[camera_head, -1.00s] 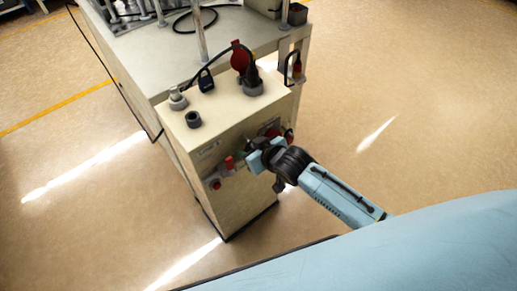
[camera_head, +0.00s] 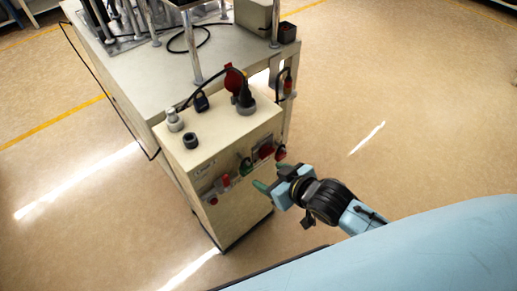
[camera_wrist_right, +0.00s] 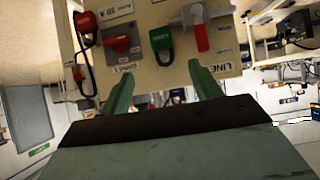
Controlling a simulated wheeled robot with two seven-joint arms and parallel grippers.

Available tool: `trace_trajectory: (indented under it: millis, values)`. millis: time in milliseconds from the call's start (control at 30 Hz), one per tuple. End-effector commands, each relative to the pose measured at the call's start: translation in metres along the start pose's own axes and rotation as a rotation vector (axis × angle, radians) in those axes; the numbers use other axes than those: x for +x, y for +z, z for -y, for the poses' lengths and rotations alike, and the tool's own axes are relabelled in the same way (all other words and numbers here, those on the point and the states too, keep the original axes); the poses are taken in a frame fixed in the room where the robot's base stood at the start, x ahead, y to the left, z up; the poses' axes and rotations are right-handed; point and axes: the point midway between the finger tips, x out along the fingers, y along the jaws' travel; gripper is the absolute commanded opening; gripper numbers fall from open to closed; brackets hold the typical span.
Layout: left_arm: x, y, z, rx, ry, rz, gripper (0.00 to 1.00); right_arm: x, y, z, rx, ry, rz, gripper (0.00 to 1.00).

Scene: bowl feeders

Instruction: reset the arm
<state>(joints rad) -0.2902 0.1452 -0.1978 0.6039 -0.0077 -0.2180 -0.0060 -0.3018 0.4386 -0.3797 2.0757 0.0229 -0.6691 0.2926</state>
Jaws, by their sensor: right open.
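My right gripper (camera_head: 268,180) is in front of the cream control cabinet (camera_head: 210,207), with its green fingers pointing at the cabinet's front panel. In the right wrist view the two fingers (camera_wrist_right: 160,84) are apart, with nothing between them. Beyond the fingertips are a green padlock (camera_wrist_right: 161,42) and a red lever switch (camera_wrist_right: 199,36). The green padlock also shows in the head view (camera_head: 245,167). The gripper looks apart from the panel. My left gripper is not in view.
A red rotary switch (camera_wrist_right: 117,40) and a red padlock (camera_wrist_right: 86,22) are on the left of the panel in the right wrist view. The table (camera_head: 145,75) adjoins behind. The floor right of the cabinet is clear.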

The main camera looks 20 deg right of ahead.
Motion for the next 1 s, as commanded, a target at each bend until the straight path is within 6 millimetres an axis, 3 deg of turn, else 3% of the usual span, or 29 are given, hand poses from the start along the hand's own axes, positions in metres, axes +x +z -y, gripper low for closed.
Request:
trace_trajectory:
  millis: [267,367,433,600,733,867,1000]
  values:
    - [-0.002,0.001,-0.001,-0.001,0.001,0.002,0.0,0.0,0.002,-0.002,0.001,0.004,0.006,0.63]
    - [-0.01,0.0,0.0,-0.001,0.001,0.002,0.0,0.005,0.015,-0.008,0.005,0.019,0.04,0.63]
    - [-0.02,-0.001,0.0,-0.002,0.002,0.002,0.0,0.011,0.034,-0.016,0.01,0.039,0.087,0.63]
    - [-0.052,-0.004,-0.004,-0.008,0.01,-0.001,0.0,0.018,0.108,-0.036,0.028,0.093,0.246,0.63]
    - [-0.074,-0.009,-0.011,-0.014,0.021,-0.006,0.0,0.008,0.172,-0.04,0.044,0.119,0.378,0.63]
    - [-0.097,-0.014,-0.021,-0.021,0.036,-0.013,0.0,-0.017,0.238,-0.033,0.062,0.128,0.514,0.63]
    - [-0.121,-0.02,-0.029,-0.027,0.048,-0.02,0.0,-0.06,0.303,-0.012,0.081,0.121,0.659,0.63]
